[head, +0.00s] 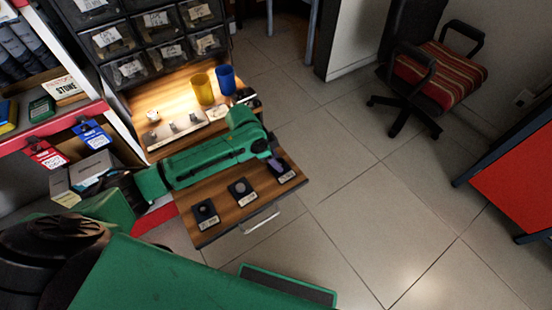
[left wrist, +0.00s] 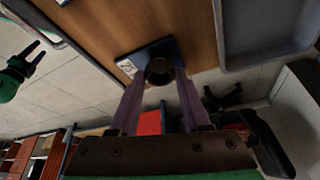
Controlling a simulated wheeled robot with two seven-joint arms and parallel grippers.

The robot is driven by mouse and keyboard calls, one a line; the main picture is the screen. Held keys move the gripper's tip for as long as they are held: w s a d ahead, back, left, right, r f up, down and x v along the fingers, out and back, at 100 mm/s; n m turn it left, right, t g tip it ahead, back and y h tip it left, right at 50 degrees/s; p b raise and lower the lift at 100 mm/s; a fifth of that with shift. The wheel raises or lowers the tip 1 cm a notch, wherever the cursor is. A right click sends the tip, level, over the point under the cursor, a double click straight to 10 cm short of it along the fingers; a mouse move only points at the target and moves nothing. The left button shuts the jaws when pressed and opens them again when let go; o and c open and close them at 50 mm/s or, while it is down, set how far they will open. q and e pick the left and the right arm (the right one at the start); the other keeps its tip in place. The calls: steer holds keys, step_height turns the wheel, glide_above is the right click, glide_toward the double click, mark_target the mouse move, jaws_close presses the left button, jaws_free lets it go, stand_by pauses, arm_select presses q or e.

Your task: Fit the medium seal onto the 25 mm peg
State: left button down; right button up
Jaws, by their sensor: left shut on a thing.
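My left gripper (head: 274,160) is over the far right block on the wooden board, and its fingers are shut on a dark ring, the seal (left wrist: 160,78), in the left wrist view. Directly behind the ring is a dark blue block (left wrist: 168,47) with a white label (left wrist: 126,67) that appears to read 25. This block (head: 284,176) also shows in the head view. Its peg is hidden by the ring, so I cannot tell whether the ring is around it or above it. My right gripper (left wrist: 40,50) is open and empty at the left of the wrist view.
Two more labelled blocks, one in the middle (head: 240,188) and one at the near left (head: 206,211), stand on the board. A pale tray (head: 190,140) with small parts, a yellow cup (head: 202,89) and a blue cup (head: 226,80) are behind my arm. Open floor lies right.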

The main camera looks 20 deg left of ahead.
arm_select(q)
steer(key=shift+f+b, duration=0.3)
steer(key=shift+f, duration=0.25)
steer(key=c, duration=0.6)
jaws_free()
steer(key=shift+c, duration=0.2)
steer(key=shift+r, duration=0.1)
steer(key=p+v, duration=0.2)
steer(key=p, duration=0.1)
steer(key=shift+a+r+p, duration=0.1)
steer(key=shift+r+p, duration=0.2)
steer(key=shift+r, duration=0.1)
steer(key=p+v, duration=0.8)
steer(key=p, duration=0.1)
steer(key=shift+s+p, duration=0.15)
steer(key=shift+p, duration=0.25)
steer(key=shift+a, duration=0.1)
steer(key=shift+f, duration=0.1)
